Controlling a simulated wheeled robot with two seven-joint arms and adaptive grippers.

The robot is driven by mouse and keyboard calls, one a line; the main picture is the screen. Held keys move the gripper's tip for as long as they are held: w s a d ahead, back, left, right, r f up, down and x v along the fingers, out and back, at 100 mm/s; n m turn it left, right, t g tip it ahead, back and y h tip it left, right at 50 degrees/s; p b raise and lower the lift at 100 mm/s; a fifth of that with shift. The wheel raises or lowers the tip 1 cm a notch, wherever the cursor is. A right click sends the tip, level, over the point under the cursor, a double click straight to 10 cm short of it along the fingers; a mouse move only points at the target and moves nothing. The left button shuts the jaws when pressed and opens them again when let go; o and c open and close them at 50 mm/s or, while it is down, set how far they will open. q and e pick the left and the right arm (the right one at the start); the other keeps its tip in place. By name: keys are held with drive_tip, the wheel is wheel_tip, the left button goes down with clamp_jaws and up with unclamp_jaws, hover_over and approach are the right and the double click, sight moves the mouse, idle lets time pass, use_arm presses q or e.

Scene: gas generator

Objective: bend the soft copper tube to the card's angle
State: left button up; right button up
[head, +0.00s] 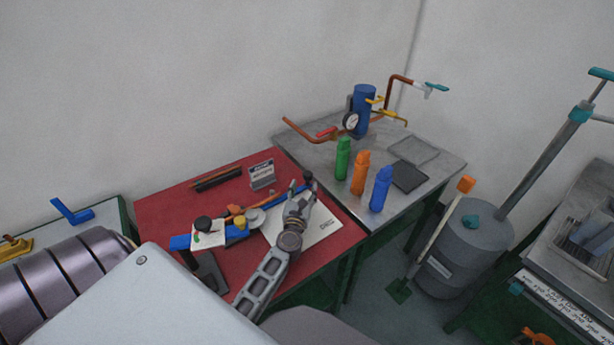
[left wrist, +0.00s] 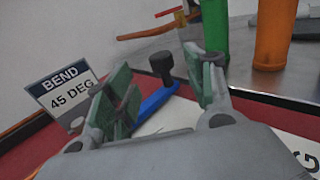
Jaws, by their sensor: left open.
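The card (head: 262,174) stands on the red bench and reads "BEND 45 DEG" in the left wrist view (left wrist: 65,90). A bending tool with a grey disc (head: 255,216) and a blue handle (head: 293,190) lies on the bench; its handle (left wrist: 156,102) ends in a black knob (left wrist: 161,63). A short orange-copper piece (head: 235,209) lies by the disc; whether it is the tube is unclear. My left gripper (head: 300,196) is open, its green-padded fingers (left wrist: 165,92) on either side of the handle in the picture. Contact cannot be told. My right gripper is not in view.
The red bench (head: 160,212) also bears a dark bar (head: 218,180), a thin copper rod and a white sheet (head: 325,232). Green (head: 343,160), orange (head: 360,172) and blue (head: 380,190) bottles stand on the grey bench to the right. A grey tank (head: 465,250) stands beyond.

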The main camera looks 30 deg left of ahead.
sight(307, 177)
use_arm(q)
drive_tip(key=shift+p+x, duration=0.35)
drive_tip(key=shift+x, duration=3.3)
clamp_jaws()
